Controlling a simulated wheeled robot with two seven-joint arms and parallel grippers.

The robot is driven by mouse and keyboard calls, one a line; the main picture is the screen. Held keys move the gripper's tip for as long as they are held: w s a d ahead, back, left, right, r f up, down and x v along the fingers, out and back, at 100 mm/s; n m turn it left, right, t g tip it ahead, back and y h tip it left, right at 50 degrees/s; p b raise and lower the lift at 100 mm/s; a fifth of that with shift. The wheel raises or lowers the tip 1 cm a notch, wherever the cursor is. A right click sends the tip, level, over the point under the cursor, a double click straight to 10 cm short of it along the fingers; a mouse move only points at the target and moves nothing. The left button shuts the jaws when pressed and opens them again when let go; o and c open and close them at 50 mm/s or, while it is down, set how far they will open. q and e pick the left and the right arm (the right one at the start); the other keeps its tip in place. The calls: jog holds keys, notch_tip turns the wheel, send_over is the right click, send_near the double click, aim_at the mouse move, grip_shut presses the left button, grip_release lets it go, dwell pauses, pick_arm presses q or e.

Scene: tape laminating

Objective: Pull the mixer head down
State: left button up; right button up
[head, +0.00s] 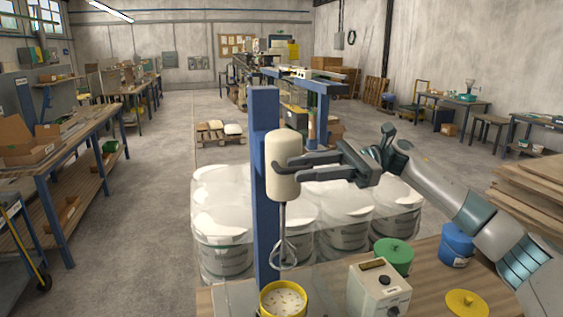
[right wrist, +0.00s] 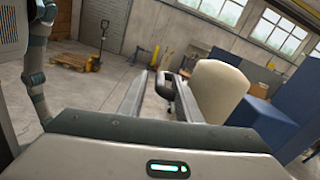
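The cream mixer head (head: 283,165) is on a blue upright post (head: 265,115), with a wire whisk (head: 285,245) hanging below it. The whisk is above a yellow-rimmed bowl (head: 283,300). My right gripper (head: 303,165) is level with the head, at its right side. In the right wrist view, the fingers (right wrist: 155,85) are apart. My left gripper is out of view.
Stacked boards (head: 535,200) are at the right.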

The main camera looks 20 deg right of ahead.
aim_at(282, 171)
jog(key=a+p, duration=0.1)
jog(key=a, duration=0.3)
jog(key=shift+r+p, duration=0.1)
jog(key=shift+p, duration=0.2)
jog(key=shift+s+a, duration=0.1)
jog(key=shift+a, duration=0.65)
grip_shut()
